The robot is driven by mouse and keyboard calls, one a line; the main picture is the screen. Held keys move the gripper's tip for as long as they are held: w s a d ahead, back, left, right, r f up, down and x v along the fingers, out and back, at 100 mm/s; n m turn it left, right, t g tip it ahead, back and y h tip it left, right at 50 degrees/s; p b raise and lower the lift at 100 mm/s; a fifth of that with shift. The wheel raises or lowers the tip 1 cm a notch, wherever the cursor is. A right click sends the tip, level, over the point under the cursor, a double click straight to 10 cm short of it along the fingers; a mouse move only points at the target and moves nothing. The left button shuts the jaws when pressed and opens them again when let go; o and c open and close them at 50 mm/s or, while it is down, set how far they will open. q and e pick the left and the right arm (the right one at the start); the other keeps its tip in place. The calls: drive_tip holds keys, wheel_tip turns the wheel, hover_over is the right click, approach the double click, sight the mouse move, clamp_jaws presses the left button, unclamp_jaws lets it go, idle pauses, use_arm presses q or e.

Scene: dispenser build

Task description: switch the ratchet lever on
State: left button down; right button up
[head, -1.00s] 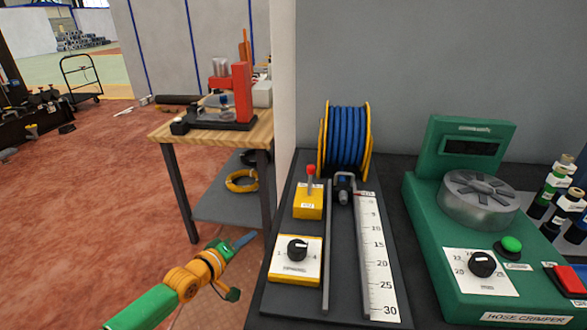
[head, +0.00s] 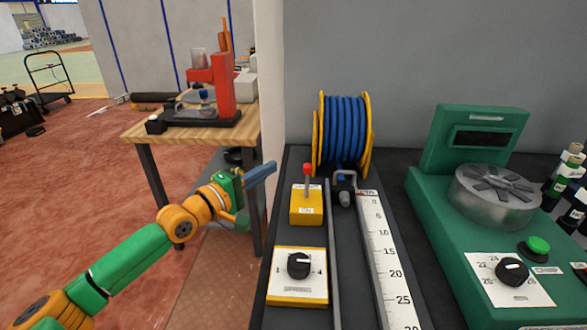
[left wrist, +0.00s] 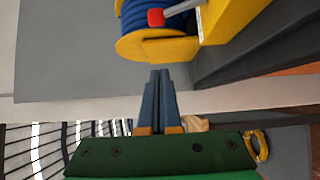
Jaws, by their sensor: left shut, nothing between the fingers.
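The ratchet lever (head: 307,179) is a short grey stick with a red knob, standing up from a yellow box (head: 306,206) beside the hose reel. A small label is on the box front. My left gripper (head: 272,168) is shut and empty, a little to the left of the lever and apart from it. In the left wrist view the closed blue fingers (left wrist: 160,85) point towards the reel, and the lever's red knob (left wrist: 156,17) shows at the top. My right gripper is in neither view.
The blue hose reel (head: 343,135) with yellow flanges stands behind the lever. A white dial panel (head: 298,284) and a ruler (head: 386,255) lie in front. A green hose crimper (head: 440,190) is at the right. A wooden table (head: 190,132) stands at the left.

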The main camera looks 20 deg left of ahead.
sight(307, 182)
use_arm(q)
drive_tip(key=b+x, duration=0.2)
drive_tip(key=x, duration=0.4)
drive_tip(key=shift+d+f, duration=0.1)
drive_tip(key=shift+d, duration=0.1)
drive_tip(key=s+d+p, duration=0.1)
drive_tip(key=p, duration=0.2)
drive_tip(key=s+d+p, duration=0.1)
drive_tip(key=p, duration=0.2)
drive_tip(key=shift+d+r, duration=0.15)
drive_tip(key=shift+r, duration=0.25)
drive_tip(key=shift+s+d+f+p, duration=0.15)
drive_tip(key=shift+s+d+p, duration=0.15)
drive_tip(key=shift+p, duration=0.15)
drive_tip(key=shift+f, duration=0.2)
